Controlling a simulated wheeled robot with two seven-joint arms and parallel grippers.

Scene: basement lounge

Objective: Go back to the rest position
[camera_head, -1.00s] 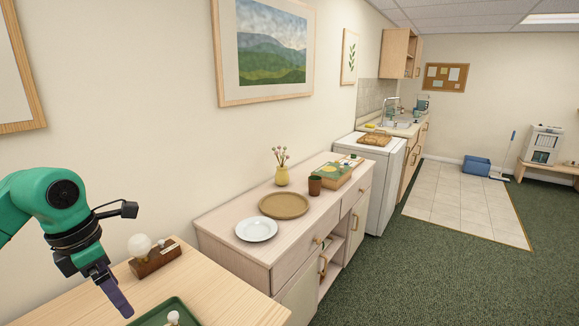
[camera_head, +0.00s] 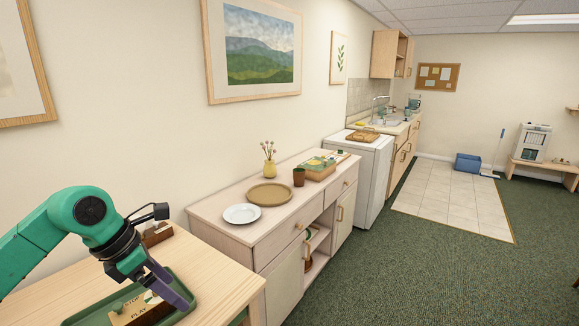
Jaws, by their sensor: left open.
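My left gripper (camera_head: 172,288) hangs at the end of the green arm in the lower left, above a green tray (camera_head: 84,318) on the light wood table (camera_head: 218,258). It points down and to the right, and its dark fingers look empty. A wooden block with lettering (camera_head: 128,312) lies in the tray, partly hidden behind the gripper. A second brown wooden block (camera_head: 157,236) stands behind my arm, mostly covered by it. My right gripper is not in view.
A sideboard (camera_head: 222,209) stands beyond the table, holding a white plate (camera_head: 242,213), a round woven tray (camera_head: 270,193), a brown cup (camera_head: 299,177) and a yellow vase (camera_head: 269,171). Green carpet (camera_head: 400,275) lies open to the right.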

